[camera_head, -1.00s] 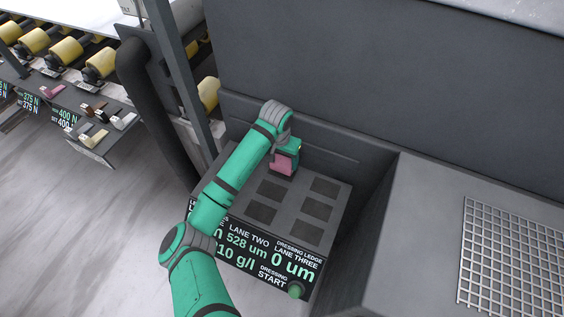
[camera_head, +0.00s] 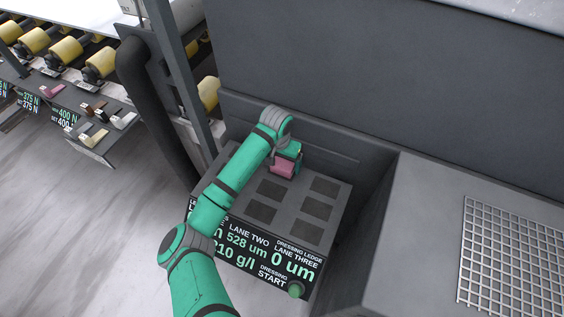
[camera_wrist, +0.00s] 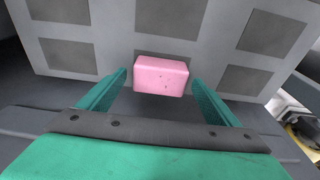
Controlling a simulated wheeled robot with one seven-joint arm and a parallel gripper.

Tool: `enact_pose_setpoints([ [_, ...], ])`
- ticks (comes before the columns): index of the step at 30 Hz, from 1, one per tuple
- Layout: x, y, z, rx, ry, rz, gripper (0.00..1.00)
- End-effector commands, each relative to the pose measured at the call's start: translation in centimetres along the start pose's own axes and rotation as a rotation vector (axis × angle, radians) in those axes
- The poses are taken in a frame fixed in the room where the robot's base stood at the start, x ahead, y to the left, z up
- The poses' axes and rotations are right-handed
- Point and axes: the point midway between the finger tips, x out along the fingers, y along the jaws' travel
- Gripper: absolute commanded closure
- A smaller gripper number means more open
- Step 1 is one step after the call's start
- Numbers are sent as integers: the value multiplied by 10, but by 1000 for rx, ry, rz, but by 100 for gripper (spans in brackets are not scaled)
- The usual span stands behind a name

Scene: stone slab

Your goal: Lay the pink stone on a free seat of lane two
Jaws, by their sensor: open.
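The pink stone (camera_head: 283,169) is at the far seat position of lane two on the dressing ledge (camera_head: 282,236). In the wrist view the pink stone (camera_wrist: 161,76) covers the near place of the middle column, hiding the seat beneath. My gripper (camera_wrist: 160,77) is open, with one green finger on each side of the stone and a visible gap to both. In the head view my gripper (camera_head: 286,155) is right over the stone. Two bare dark seats of lane two show, the middle one (camera_head: 271,190) and the front one (camera_head: 261,211).
Lane three's seats (camera_head: 316,208) look empty. A green start button (camera_head: 296,289) sits at the ledge's front corner. A dark wall (camera_head: 330,80) rises behind the ledge. A block with a metal grid (camera_head: 515,260) stands to the right. Other stones lie on a shelf (camera_head: 95,145) at left.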

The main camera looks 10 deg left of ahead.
Motion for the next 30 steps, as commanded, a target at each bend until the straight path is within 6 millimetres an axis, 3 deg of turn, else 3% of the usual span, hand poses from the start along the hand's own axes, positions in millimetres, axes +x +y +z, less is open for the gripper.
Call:
enact_pose_setpoints([
  [5,-17,0,-1,1,2,-1,15],
  [19,-104,0,-1,1,1,-1,15],
  [24,-119,0,-1,0,1,0,15],
  [30,-123,0,0,0,0,0,15],
])
